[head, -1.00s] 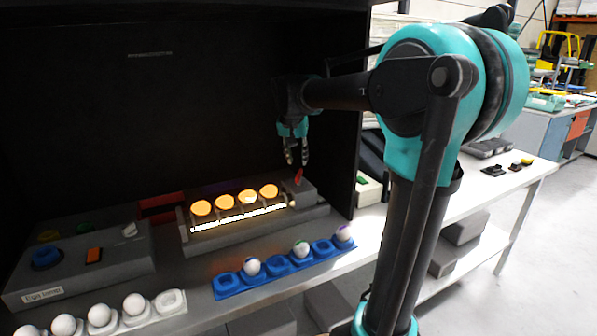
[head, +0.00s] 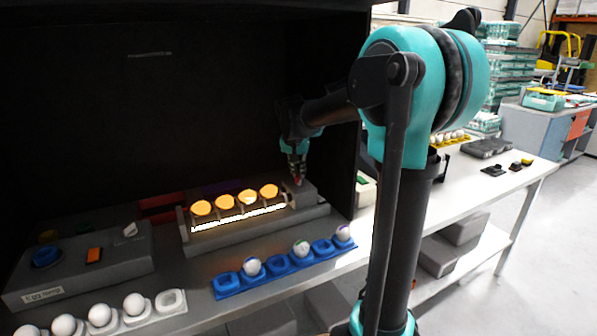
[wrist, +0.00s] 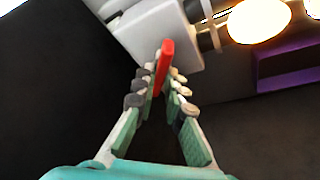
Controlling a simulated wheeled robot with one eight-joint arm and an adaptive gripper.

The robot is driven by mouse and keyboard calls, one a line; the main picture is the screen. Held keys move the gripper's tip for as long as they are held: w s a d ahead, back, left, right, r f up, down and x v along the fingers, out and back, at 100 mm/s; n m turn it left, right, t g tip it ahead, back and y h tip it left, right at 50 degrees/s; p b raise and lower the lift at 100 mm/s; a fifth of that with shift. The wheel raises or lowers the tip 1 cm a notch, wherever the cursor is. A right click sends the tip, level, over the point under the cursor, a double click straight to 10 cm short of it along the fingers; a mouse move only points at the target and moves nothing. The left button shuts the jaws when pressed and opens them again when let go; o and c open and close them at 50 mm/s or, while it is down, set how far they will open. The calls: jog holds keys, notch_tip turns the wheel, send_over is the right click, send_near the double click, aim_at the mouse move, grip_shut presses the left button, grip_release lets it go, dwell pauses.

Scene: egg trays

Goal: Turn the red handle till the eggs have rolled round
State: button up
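The red handle (wrist: 164,62) sticks out from the grey end block of the lit roller unit (head: 205,229). In the head view it is mostly hidden by my gripper (head: 296,177). Several eggs (head: 249,197) glow orange in a row on this unit, above a bright strip. In the wrist view one glowing egg (wrist: 258,18) shows at the upper right. My gripper (wrist: 163,76) has its two fingers on either side of the handle, with narrow dark gaps by the handle's near end. It looks open around the handle, not clamped.
A blue tray (head: 283,264) with a few white eggs lies in front of the unit. A white tray (head: 172,303) with eggs is at the lower left. A grey control box (head: 125,268) stands left. The dark booth wall (head: 345,150) rises close on the right.

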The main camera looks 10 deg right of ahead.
grip_shut()
jog(key=shift+d+n+y, duration=0.1)
jog(key=shift+n+y, duration=0.7)
jog(key=shift+n, duration=1.2)
jog(key=o, duration=0.6)
grip_release()
jog(key=v, duration=1.2)
jog(key=shift+s, duration=0.2)
